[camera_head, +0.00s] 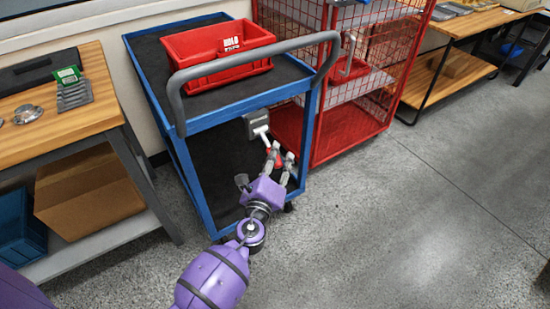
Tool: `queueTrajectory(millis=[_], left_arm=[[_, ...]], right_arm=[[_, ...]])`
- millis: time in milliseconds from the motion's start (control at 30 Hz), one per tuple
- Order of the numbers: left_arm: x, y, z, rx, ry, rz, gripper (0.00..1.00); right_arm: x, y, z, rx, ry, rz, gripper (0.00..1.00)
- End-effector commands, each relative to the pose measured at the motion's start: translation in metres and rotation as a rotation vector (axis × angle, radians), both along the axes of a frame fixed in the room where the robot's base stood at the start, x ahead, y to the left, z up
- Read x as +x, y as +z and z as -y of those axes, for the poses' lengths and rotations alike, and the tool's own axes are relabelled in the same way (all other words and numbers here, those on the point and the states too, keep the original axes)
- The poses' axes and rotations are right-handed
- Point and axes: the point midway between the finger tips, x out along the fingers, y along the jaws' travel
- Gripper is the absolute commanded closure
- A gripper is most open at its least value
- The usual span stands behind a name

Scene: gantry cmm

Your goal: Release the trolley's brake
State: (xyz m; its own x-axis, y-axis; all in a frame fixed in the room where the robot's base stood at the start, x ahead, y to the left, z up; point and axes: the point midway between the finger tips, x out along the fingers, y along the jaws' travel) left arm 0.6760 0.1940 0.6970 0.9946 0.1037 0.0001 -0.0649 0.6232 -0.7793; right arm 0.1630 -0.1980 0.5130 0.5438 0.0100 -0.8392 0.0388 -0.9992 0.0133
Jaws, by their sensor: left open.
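The trolley (212,124) has a blue frame, black shelves and a grey push handle (258,51). A grey box (257,122) sits below the top shelf on its near side, with a pale lever (263,133) sticking out; it looks like the brake. A red part (273,149) shows at the lever's lower end, partly hidden by my fingers. My left gripper (281,156), on a purple arm, is open right at this red part. I cannot tell whether the fingers touch it. My right gripper is not in view.
A red bin (217,52) stands on the trolley's top shelf. A red mesh cage (346,112) stands close on the right. A wooden workbench (60,108) with a cardboard box (88,193) below is at left. Grey floor (420,220) is clear at right.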

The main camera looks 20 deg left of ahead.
Motion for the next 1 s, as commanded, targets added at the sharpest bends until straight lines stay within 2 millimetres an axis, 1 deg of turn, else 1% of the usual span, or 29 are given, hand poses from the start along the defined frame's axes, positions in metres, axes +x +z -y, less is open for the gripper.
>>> queueTrajectory(millis=[100,333,367,600,667,1000], left_arm=[[0.0061,0.0001,-0.0006,-0.001,0.000,0.000,0.60],[0.0069,-0.0002,-0.0008,-0.001,0.000,0.000,0.60],[0.0069,-0.0002,-0.0008,-0.001,0.000,0.000,0.61],[0.0067,-0.0002,-0.0008,-0.001,0.000,0.000,0.93],[0.0067,-0.0002,-0.0008,-0.001,0.000,0.000,1.00],[0.0065,0.0005,-0.0003,-0.005,0.000,-0.002,1.00]], right_arm=[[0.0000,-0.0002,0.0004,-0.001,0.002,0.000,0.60],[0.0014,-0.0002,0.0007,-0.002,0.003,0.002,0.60],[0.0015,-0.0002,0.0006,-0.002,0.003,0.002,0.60],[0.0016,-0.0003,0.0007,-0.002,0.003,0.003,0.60],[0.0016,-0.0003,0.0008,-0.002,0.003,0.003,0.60],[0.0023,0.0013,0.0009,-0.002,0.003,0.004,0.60]])
